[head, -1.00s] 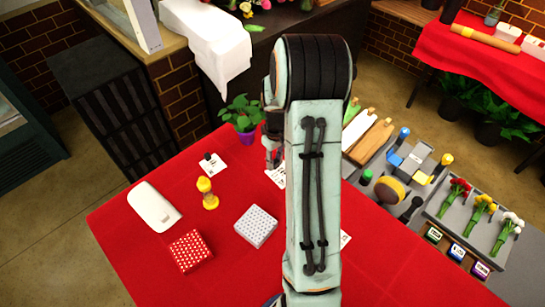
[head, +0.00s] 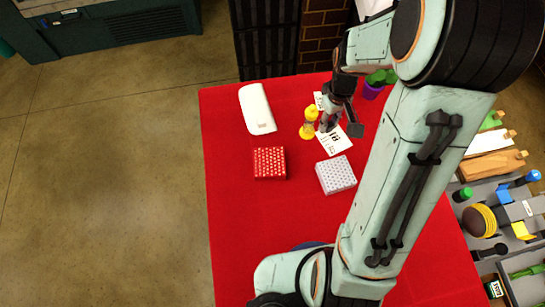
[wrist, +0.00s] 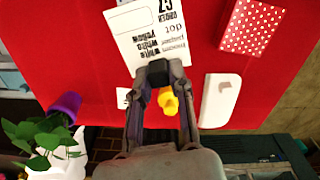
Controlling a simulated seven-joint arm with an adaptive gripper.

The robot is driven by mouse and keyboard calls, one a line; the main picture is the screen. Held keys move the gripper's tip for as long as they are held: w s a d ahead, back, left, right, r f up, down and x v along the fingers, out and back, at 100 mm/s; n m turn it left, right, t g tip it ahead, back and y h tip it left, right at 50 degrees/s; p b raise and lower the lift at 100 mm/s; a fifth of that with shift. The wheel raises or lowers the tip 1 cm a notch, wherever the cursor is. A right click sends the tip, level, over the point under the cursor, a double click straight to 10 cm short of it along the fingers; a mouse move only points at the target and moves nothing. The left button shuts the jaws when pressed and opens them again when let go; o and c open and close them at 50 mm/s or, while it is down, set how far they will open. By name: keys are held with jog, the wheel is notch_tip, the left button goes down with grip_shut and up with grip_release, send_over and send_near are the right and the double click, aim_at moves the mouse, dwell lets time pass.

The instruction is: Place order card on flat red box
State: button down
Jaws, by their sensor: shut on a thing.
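The order card (head: 337,144) is white with black print and hangs from my gripper (head: 328,122), above the red-covered table. My gripper is shut on a dark block at the card's near edge. In the wrist view the block (wrist: 157,72) sits between my fingertips, with the printed card (wrist: 150,35) reaching beyond it. The flat red box (head: 270,163) has white dots and lies below and left of the card in the head view. It also shows at the top right of the wrist view (wrist: 252,25). Its top looks bare.
A pale dotted box (head: 336,175) lies right of the red box. A white rounded object (head: 257,108) lies above the red box. A potted plant (head: 373,88) stands behind. The front-left tabletop is clear.

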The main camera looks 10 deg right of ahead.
aim_at(260, 155)
jog(key=a+f+n, duration=0.1)
jog(key=a+n, duration=0.4)
jog(key=a, duration=1)
jog(key=shift+n, duration=0.3)
jog(key=f, duration=0.7)
jog(key=shift+w+a+f, duration=0.25)
jog(key=shift+w+a, duration=0.05)
jog(key=shift+w, duration=0.05)
jog(key=shift+f, duration=0.3)
jog(key=shift+f, duration=0.1)
jog(key=c, duration=1)
grip_release()
